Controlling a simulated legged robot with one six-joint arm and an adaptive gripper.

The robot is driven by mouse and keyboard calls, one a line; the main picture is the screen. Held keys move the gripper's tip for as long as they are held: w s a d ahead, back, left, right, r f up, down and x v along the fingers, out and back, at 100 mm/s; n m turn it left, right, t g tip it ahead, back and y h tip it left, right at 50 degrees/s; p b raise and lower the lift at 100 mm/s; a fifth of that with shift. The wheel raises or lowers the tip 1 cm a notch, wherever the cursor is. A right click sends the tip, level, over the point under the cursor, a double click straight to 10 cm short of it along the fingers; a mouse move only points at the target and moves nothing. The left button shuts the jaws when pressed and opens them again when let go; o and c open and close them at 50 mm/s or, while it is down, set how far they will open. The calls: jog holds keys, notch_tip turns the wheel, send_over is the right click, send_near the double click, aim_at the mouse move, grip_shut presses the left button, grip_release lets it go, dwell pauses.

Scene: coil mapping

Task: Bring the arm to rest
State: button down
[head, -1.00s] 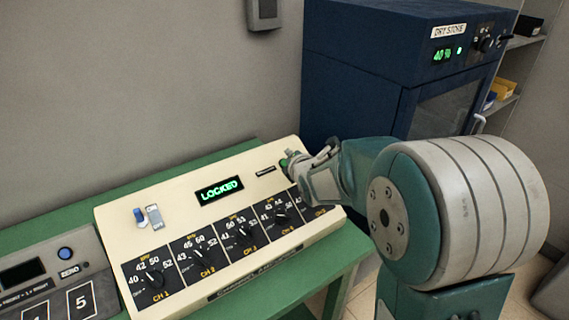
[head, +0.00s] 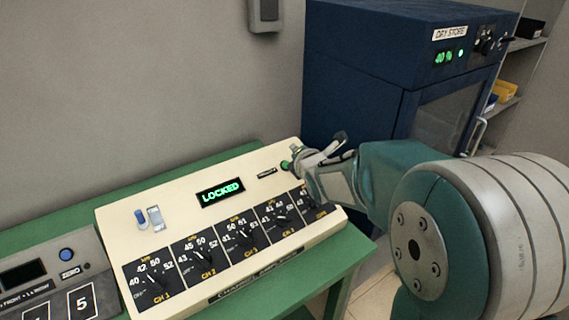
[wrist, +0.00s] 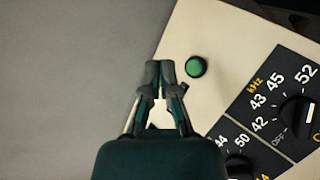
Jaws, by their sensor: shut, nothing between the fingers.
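My gripper (wrist: 160,75) is shut and empty in the wrist view. Its fingertips are left of a round green button (wrist: 195,67) on the cream control panel (wrist: 210,30). In the head view my gripper (head: 297,155) is over the panel's back right corner, close to the green button (head: 285,164). I cannot tell whether it touches the panel. The panel's display (head: 221,192) reads LOCKED in green. My arm reaches in from the right of the head view.
The panel stands on a green table (head: 345,258). A grey device (head: 35,285) with a blue button is at the left. A dark blue DRY STORE cabinet (head: 370,60) stands behind my arm. Black dial plates (head: 202,257) line the panel's front. A grey wall is behind.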

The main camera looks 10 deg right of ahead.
jog(key=s+m+g+h, duration=0.1)
jog(key=s+m+g, duration=0.8)
jog(key=s+m, duration=1.6)
jog(key=s, duration=0.8)
jog(key=shift+a, duration=0.25)
jog(key=shift+s, duration=0.1)
